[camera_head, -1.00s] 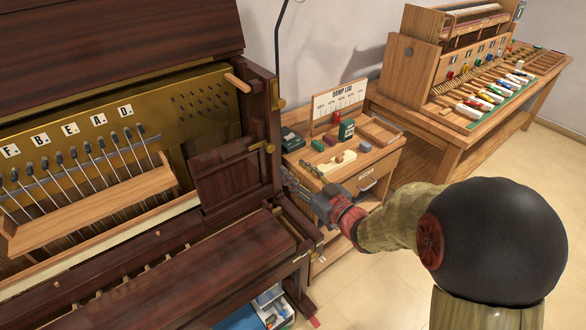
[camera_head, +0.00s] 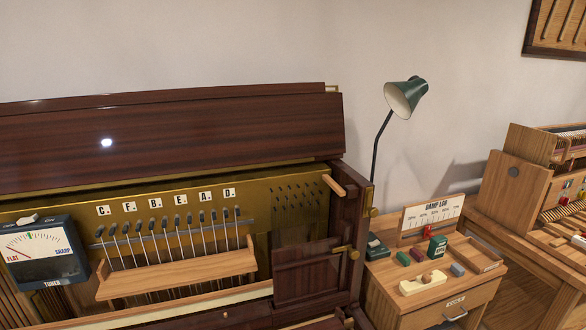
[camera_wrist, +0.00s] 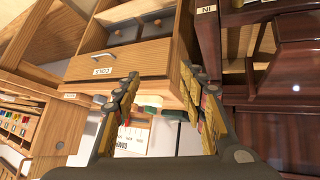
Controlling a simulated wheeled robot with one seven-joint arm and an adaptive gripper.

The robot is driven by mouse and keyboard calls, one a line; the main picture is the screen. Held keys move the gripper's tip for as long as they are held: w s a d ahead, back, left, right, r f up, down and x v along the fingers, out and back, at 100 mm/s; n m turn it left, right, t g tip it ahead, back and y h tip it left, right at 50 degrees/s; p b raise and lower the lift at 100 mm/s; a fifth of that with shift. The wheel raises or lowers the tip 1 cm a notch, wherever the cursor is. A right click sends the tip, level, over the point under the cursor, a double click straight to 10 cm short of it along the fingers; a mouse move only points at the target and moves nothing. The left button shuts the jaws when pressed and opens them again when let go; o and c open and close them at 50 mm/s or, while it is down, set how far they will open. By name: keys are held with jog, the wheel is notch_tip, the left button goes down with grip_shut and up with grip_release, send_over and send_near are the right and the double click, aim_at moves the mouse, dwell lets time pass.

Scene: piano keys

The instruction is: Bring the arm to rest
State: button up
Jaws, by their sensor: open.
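My gripper (camera_wrist: 163,105) shows in the wrist view with its two fingers spread apart and nothing between them. The view there is tilted and looks upside down. Beyond the fingers is the wooden side cabinet (camera_wrist: 150,58) with its drawer, and the piano's dark wood (camera_wrist: 275,95) is to the right. In the head view neither my arm nor my gripper shows. That view holds the opened upright piano (camera_head: 180,140) and, to its right, the cabinet (camera_head: 400,305) with the damp log board (camera_head: 432,215) on top.
A tuner (camera_head: 45,252) stands at the piano's left. A green lamp (camera_head: 405,97) rises behind the cabinet. Small blocks and a dark green box (camera_head: 437,247) crowd the cabinet top. A wooden workbench (camera_head: 540,255) stands at the right.

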jog(key=s+a+r+m+g+p, duration=0.1)
jog(key=s+a+r+g, duration=0.3)
jog(key=s, duration=0.4)
jog(key=s+a+r+g+p, duration=0.1)
jog(key=s+a+r+p, duration=0.15)
jog(key=s+r, duration=0.5)
jog(key=s+a+r+n+t+y+p, duration=0.1)
jog(key=s+a+r, duration=0.3)
jog(key=a+r, duration=0.4)
notch_tip(320, 180, up, 5)
jog(key=shift+s+a+f+t+y+p, duration=0.2)
jog(key=shift+s+a+t+y+p, duration=0.2)
jog(key=shift+t+y+p, duration=0.15)
